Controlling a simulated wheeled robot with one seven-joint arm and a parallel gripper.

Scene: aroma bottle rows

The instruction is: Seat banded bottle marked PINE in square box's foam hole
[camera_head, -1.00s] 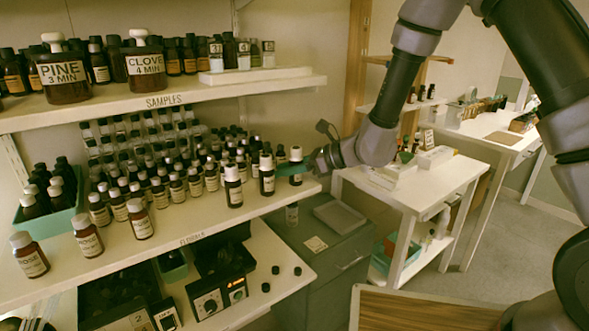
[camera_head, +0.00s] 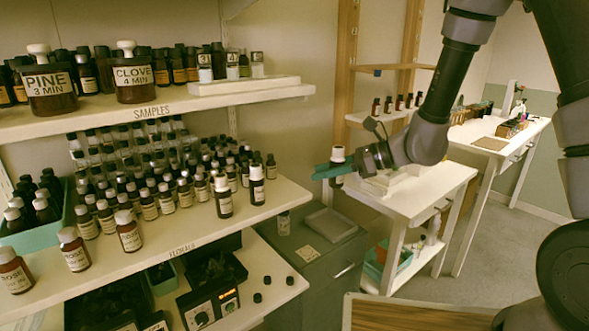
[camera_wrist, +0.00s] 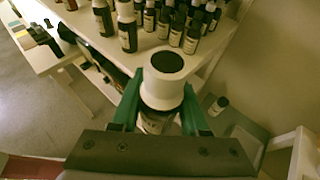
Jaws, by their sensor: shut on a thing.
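My gripper (camera_head: 330,170), with green fingers, is shut on a small dark bottle (camera_head: 338,155) with a white cap. The bottle is upright in the air, off the shelf's right end and beside the white cart. In the wrist view the black-topped white cap (camera_wrist: 165,78) stands between the green fingers (camera_wrist: 158,118). The fingers and cap hide most of its label, so I cannot read the mark or see a band. A pale box-like thing (camera_head: 397,181) lies on the cart, partly behind my arm; I cannot make out a foam hole.
Two white-capped bottles (camera_head: 223,197) (camera_head: 257,184) stand near the shelf's right end, before crowded rows of bottles. A large PINE jar (camera_head: 50,88) and a CLOVE jar (camera_head: 133,78) stand above. A grey cabinet (camera_head: 325,250) with a small vial (camera_head: 283,222) is below. The white cart (camera_head: 440,188) stands right.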

